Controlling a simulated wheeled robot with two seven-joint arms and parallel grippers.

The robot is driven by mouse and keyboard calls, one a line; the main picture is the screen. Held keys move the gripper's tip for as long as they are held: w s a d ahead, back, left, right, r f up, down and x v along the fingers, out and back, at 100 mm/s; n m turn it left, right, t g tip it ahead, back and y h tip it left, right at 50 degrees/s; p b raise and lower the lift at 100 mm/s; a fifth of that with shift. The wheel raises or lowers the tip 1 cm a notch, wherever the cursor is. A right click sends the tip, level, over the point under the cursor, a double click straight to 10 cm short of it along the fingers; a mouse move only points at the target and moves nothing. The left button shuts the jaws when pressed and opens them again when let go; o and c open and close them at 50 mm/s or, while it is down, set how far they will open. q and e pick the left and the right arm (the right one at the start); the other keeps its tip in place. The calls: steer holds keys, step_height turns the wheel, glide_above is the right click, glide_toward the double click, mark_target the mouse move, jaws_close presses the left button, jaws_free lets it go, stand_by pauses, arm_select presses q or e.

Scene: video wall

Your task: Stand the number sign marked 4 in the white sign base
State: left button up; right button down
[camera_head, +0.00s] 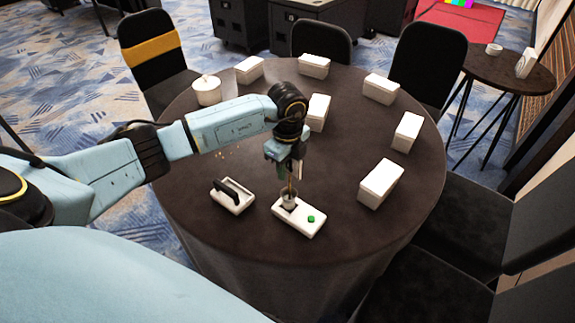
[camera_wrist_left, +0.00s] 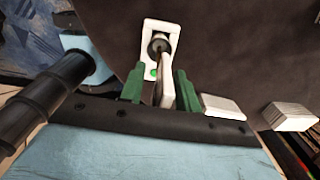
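The white sign base (camera_head: 299,221) lies on the near part of the round table. It has a green dot and a round grey socket, and also shows in the left wrist view (camera_wrist_left: 170,30). A thin gold stem (camera_head: 290,186) stands over the socket, its lower end at or in it; I cannot tell how deep. The pale sign plate (camera_wrist_left: 167,95) is between the green fingers of my left gripper (camera_wrist_left: 160,88), close to the right-hand finger with a dark gap on the other side. The gripper (camera_head: 287,155) looks open. No number is readable. My right gripper is out of view.
A white holder with a black upright piece (camera_head: 232,195) stands left of the base. Several white boxes (camera_head: 380,183) and a round white pot (camera_head: 207,91) ring the dark table (camera_head: 335,195). Black chairs stand around it.

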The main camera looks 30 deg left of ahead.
arm_select(q)
step_height(320, 180, up, 13)
steer(key=shift+r, duration=0.2)
stand_by(0.3)
stand_by(0.6)
